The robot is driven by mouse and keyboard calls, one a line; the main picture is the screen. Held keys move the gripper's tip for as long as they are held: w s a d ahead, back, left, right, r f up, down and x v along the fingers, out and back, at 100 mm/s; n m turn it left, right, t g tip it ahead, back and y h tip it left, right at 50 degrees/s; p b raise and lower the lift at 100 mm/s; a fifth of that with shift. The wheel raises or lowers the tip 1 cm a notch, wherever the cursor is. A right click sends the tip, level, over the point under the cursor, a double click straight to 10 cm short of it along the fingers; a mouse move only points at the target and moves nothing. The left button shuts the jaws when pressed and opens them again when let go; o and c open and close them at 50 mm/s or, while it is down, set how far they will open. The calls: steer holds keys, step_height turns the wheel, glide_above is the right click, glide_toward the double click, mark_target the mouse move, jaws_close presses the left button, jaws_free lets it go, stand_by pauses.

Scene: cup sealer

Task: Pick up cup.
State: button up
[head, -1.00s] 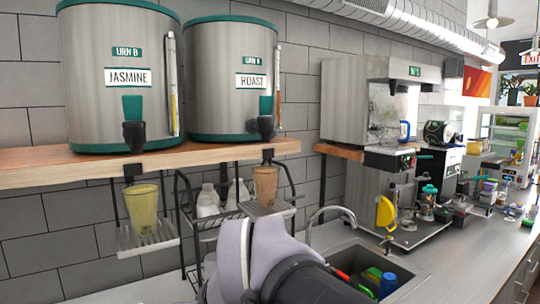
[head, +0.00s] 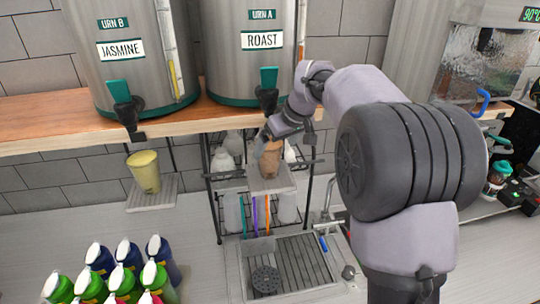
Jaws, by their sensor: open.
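A brown cup (head: 270,168) stands on the small drip tray (head: 287,183) under the ROAST urn's tap. A yellow-green cup (head: 144,172) stands tilted in the picture on the other tray (head: 152,201), under the JASMINE urn's tap. My gripper (head: 266,138) is at the top of the brown cup, reaching in from the upper right. Its jaws are open, small and partly hidden, so I cannot tell whether they touch the cup. The rim of the brown cup is partly covered by my gripper.
The wooden shelf (head: 60,126) with the JASMINE urn (head: 125,70) and ROAST urn (head: 240,65) overhangs the cups. The ROAST tap (head: 267,92) is close to my wrist. A wire rack (head: 222,215) stands below, behind a sink (head: 285,270). Several bottles (head: 125,255) fill the front left.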

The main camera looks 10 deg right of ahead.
steer(key=p+x, duration=0.1)
steer(key=x, duration=0.5)
steer(key=shift+w+a+p, duration=0.2)
steer(key=shift+p, duration=0.1)
steer(key=shift+w+f, duration=0.2)
steer(key=shift+f, duration=0.05)
steer(key=shift+s, duration=0.15)
steer(key=shift+c, duration=0.2)
steer(key=shift+s+r, duration=0.1)
steer(key=c, duration=1.8)
steer(key=shift+c, duration=0.8)
steer(key=shift+r+b, duration=0.1)
steer(key=shift+b, duration=0.2)
